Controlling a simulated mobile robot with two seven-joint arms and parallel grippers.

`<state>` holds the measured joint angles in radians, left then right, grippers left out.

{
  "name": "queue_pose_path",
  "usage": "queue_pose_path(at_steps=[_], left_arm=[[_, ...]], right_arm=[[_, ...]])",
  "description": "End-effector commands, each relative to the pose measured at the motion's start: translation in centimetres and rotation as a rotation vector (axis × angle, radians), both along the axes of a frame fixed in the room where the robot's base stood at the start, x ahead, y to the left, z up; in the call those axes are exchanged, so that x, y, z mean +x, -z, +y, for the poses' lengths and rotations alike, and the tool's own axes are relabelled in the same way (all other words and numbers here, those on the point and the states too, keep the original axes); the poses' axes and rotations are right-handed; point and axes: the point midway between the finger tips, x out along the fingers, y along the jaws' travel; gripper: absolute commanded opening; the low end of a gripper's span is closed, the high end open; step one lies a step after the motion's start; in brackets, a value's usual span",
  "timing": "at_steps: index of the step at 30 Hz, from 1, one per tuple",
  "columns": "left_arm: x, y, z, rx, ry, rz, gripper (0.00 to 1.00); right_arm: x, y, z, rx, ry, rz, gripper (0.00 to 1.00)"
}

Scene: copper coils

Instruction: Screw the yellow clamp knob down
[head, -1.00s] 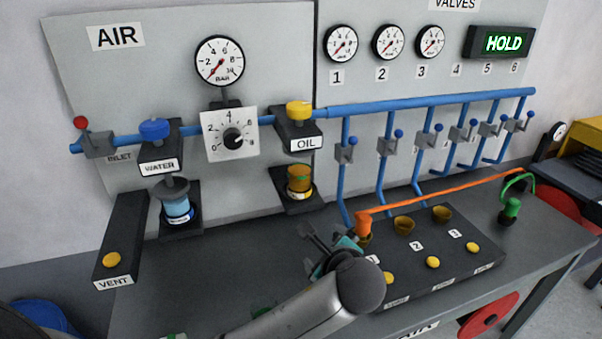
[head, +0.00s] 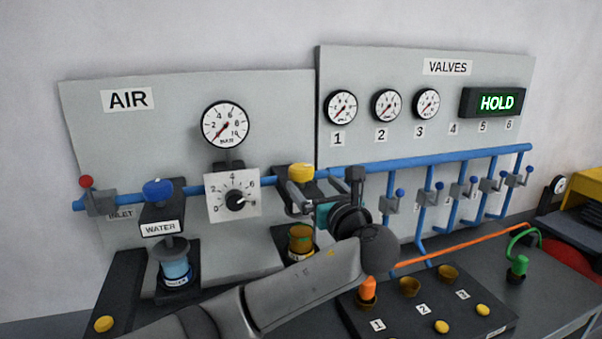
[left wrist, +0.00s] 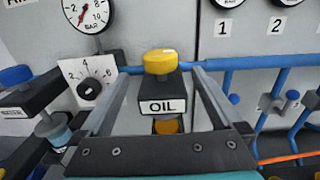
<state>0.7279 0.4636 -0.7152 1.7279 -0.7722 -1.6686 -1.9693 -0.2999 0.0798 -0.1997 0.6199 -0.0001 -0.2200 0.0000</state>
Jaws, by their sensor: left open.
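My left gripper (head: 297,190) is open in front of the OIL block. In the left wrist view its fingers (left wrist: 172,78) reach forward on either side of the block, with the knob between and beyond their tips. I see no grip on the knob. The amber oil bowl (head: 301,240) hangs below the block, partly hidden by my arm. My right gripper is not in view.
A blue knob (head: 158,190) tops the WATER block to the left. The regulator dial (head: 236,200) stands between the two blocks. Valve pipes (head: 427,212) run down to the right. The orange hose (head: 452,247) crosses behind the bench cups (head: 410,287).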

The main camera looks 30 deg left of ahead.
Motion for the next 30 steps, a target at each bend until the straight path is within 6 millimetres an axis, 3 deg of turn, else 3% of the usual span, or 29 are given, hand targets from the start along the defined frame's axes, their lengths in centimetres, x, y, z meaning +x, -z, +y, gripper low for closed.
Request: queue_pose_path(at_steps=[6,12,26,30], left_arm=[[2.8,0.0,3.6,0.001,-0.003,0.001,1.00],[4.5,0.0,5.6,-0.001,-0.002,0.001,1.00],[5.2,0.0,6.6,-0.003,0.001,-0.001,1.00],[5.2,0.0,6.5,-0.003,0.001,0.000,0.88]], right_arm=[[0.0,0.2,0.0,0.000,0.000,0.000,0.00],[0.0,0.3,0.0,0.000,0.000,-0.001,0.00],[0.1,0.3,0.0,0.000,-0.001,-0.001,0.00],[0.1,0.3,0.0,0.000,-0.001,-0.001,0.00]])
